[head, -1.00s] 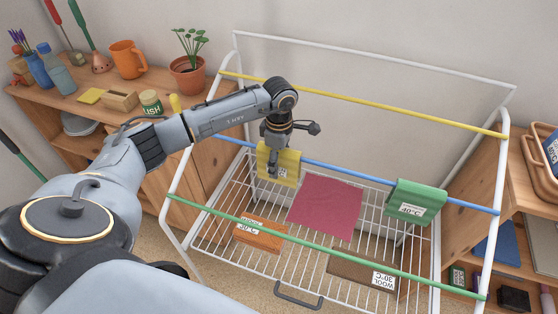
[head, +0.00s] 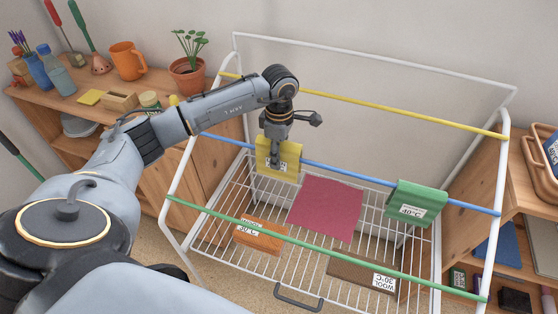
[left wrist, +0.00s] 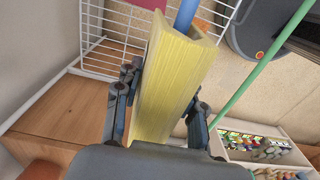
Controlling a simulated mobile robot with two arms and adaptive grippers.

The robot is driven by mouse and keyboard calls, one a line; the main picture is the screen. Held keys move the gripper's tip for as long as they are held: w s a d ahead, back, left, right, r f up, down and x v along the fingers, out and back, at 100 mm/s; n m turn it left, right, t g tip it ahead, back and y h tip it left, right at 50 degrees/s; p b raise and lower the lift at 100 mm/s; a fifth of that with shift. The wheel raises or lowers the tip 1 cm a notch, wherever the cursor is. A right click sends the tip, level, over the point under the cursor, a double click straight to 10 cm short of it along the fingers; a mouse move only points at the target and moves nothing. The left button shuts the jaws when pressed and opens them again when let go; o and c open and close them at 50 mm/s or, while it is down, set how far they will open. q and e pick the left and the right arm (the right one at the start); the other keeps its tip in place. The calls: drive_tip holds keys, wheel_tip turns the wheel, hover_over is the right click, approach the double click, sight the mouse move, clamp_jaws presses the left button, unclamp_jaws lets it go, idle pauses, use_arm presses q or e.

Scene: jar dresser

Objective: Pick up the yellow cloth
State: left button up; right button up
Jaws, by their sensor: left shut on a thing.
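The yellow cloth (head: 290,160) is a folded piece with a white label, at the blue bar (head: 350,173) of the white drying rack. My left gripper (head: 273,160) reaches down from above and is shut on the yellow cloth, partly hiding its label. In the left wrist view the cloth (left wrist: 172,88) lies between the two fingers (left wrist: 160,108), and the blue bar runs into its fold at the top. I cannot tell whether the cloth still rests on the bar. My right gripper is not in view.
A green cloth (head: 415,203) hangs on the blue bar to the right. A red cloth (head: 325,208), an orange bundle (head: 258,238) and a brown bundle (head: 350,270) lie on the wire shelf. A yellow bar (head: 400,106) runs behind and a green bar (head: 330,254) in front.

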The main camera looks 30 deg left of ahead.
use_arm(q)
wheel_tip(320, 180, up, 15)
drive_tip(key=shift+f+b, duration=0.1)
drive_tip(key=shift+b, duration=0.45)
